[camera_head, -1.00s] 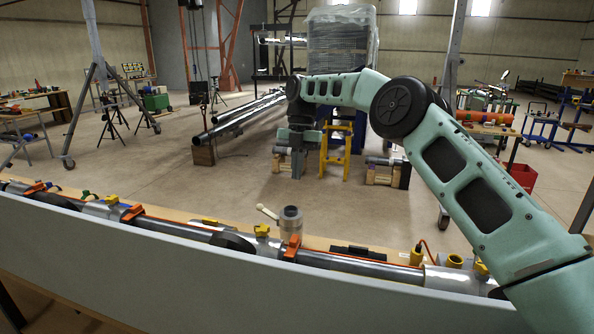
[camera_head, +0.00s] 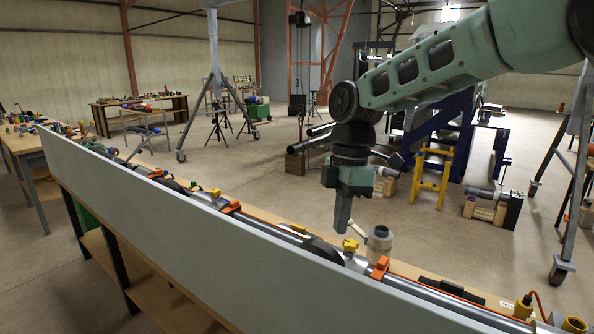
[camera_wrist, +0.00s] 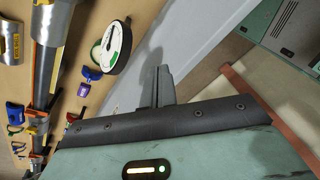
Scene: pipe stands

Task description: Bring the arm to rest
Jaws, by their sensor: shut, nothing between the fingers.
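My gripper (camera_head: 342,222) hangs from my raised green arm in the head view, pointing down just above and beyond the pipe bench. Its fingers are together and hold nothing. In the wrist view the shut fingers (camera_wrist: 158,90) stand out past the dark edge of my gripper. In the head view a grey cylindrical fitting with a pale handle (camera_head: 379,245) stands to the right of the fingertips, apart from them.
A long bench with a grey side panel (camera_head: 170,225) crosses the front. Steel pipe (camera_head: 270,228) with orange clamps and yellow valves lies along it. A round gauge (camera_wrist: 111,46) shows in the wrist view. A yellow stand (camera_head: 430,175) is behind; open floor lies between.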

